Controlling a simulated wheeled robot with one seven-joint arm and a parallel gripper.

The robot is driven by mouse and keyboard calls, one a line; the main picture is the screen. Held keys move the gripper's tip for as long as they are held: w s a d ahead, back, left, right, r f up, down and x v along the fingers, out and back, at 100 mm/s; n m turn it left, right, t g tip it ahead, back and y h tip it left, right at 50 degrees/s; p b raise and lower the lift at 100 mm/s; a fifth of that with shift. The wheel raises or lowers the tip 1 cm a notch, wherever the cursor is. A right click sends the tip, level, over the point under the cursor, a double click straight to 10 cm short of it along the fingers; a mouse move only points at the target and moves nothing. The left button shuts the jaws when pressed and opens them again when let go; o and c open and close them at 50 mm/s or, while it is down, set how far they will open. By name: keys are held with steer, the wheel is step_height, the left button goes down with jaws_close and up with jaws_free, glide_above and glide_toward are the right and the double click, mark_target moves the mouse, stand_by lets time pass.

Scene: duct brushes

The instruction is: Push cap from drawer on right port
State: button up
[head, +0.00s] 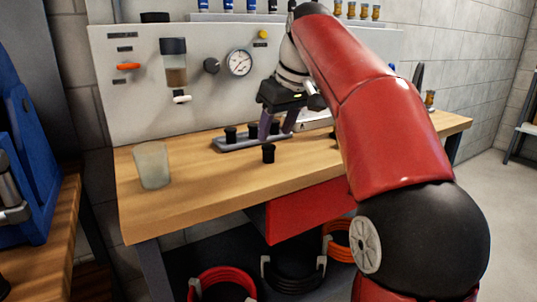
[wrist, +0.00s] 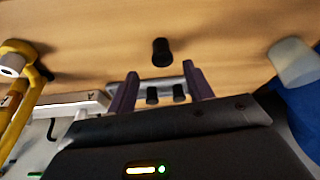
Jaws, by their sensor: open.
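I cannot make out the right port.
A translucent cup (head: 152,165) stands at the bench's left end. Behind is a white panel (head: 115,80) with a gauge (head: 239,62) and a filter bowl (head: 174,65). A yellow object (wrist: 32,85) lies left in the wrist view. The front left bench is clear.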

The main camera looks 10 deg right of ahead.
mark_target(270, 147)
steer(key=x, duration=0.1)
steer(key=b+x, duration=0.1)
steer(key=x, duration=0.3)
steer(key=shift+s+a+f, duration=0.1)
steer(key=shift+s+f, duration=0.1)
steer(key=shift+s, duration=0.05)
steer(key=c, duration=1)
steer(key=shift+r, duration=0.1)
